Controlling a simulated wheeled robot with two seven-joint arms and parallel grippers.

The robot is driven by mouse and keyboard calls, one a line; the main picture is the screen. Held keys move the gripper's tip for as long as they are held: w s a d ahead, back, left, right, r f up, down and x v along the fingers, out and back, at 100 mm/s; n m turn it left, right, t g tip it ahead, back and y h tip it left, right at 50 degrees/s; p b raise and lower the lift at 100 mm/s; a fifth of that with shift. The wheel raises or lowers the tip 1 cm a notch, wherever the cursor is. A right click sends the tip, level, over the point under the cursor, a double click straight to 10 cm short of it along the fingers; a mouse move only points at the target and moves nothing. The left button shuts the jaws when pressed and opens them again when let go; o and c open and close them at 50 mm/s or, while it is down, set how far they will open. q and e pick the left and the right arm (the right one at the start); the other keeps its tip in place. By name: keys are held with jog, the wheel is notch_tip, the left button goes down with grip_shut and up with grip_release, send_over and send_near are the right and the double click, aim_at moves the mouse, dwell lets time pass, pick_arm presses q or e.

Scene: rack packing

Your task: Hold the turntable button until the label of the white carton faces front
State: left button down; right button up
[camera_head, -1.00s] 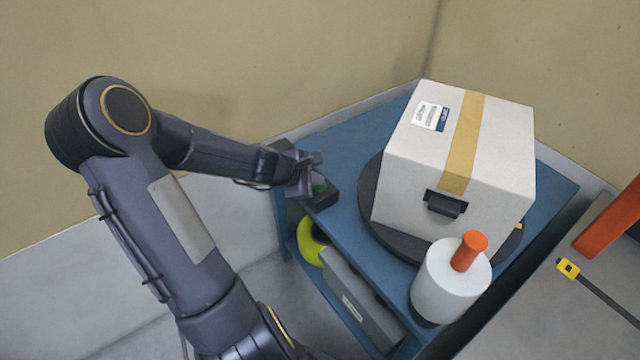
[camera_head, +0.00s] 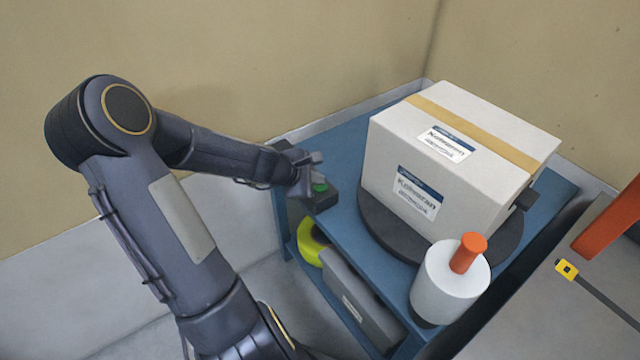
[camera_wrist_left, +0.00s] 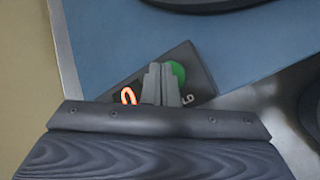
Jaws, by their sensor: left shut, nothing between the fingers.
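The white carton (camera_head: 470,180) stands on the dark round turntable (camera_head: 385,228). Its side label (camera_head: 416,194) is on the face toward the front and left of the picture; another label (camera_head: 447,143) is on top. A dark handle (camera_head: 525,199) shows on its right face. My left gripper (camera_head: 312,176) is shut and empty at the button box (camera_head: 322,202). The green button (camera_head: 320,188) shows beside the fingertips. In the left wrist view the shut fingers (camera_wrist_left: 162,84) partly cover the green button (camera_wrist_left: 179,72); contact is unclear. My right gripper is not in view.
The blue cart (camera_head: 345,140) carries the turntable. A yellow-green round object (camera_head: 309,241) and a grey case (camera_head: 352,300) sit on the lower shelf. An orange beam (camera_head: 610,225) is at the right.

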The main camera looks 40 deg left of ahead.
aim_at(317, 188)
pick_arm(q)
jog(key=shift+r, duration=0.5)
notch_tip(317, 188, up, 5)
jog(key=p, duration=0.4)
jog(key=shift+p, duration=0.35)
dwell(0.8)
